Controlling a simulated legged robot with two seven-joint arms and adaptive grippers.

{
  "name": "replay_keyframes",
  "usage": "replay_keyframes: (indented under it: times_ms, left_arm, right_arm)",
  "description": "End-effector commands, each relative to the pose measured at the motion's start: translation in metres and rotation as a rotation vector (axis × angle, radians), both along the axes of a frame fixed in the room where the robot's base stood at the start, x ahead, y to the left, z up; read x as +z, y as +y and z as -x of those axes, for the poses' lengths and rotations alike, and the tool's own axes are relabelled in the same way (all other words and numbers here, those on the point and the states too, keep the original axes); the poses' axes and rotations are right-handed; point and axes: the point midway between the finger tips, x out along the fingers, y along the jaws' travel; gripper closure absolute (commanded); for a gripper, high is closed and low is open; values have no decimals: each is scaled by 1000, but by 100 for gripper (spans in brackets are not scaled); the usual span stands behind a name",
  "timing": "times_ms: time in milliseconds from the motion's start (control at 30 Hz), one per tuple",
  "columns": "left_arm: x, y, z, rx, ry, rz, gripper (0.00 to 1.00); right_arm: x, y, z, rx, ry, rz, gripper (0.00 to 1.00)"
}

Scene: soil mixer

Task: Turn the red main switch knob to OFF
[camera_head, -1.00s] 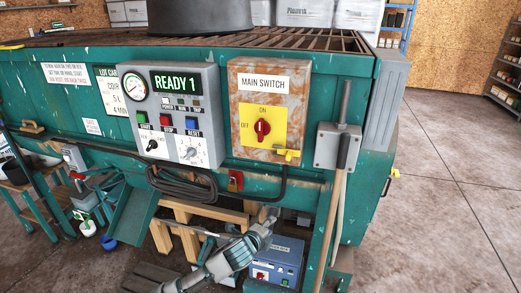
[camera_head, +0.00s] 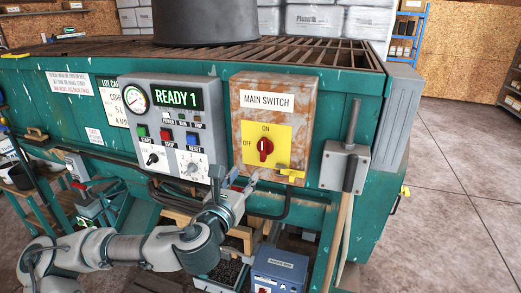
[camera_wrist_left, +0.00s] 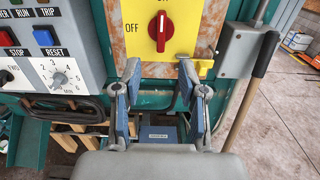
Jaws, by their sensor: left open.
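The red main switch knob (camera_head: 265,147) sits on a yellow plate (camera_head: 280,137) marked ON at the top and OFF at the left, on the rusty main switch box (camera_head: 298,100). Its handle stands upright, in line with ON. In the left wrist view the knob (camera_wrist_left: 161,31) is above and beyond the fingers, touching nothing. My left gripper (camera_head: 245,181) is below the plate, in front of the box's lower edge. In the left wrist view the left gripper (camera_wrist_left: 164,92) is open and empty, its blue-padded fingers apart. My right gripper is not in view.
A yellow latch or tab (camera_head: 291,171) juts out at the plate's lower right. The grey control panel (camera_head: 176,127), reading READY 1, is left of the box. A grey lever box (camera_head: 340,165) stands on the right. A black cable loop (camera_wrist_left: 62,108) hangs below the panel.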

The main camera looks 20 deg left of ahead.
Motion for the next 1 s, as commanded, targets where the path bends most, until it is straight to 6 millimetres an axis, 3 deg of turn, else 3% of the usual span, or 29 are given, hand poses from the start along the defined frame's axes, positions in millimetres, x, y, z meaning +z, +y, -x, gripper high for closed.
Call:
replay_keyframes:
  times_ms: [300,500,700,1000]
  left_arm:
    - [1,-3,-77,2,2,2,58]
    - [1,-5,-114,0,0,1,58]
    - [1,-5,-132,-2,-1,2,58]
    - [0,-5,-135,-1,-1,2,58]
  right_arm:
    - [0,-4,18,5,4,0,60]
    - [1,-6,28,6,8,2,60]
    - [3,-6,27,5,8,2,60]
    - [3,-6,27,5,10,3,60]
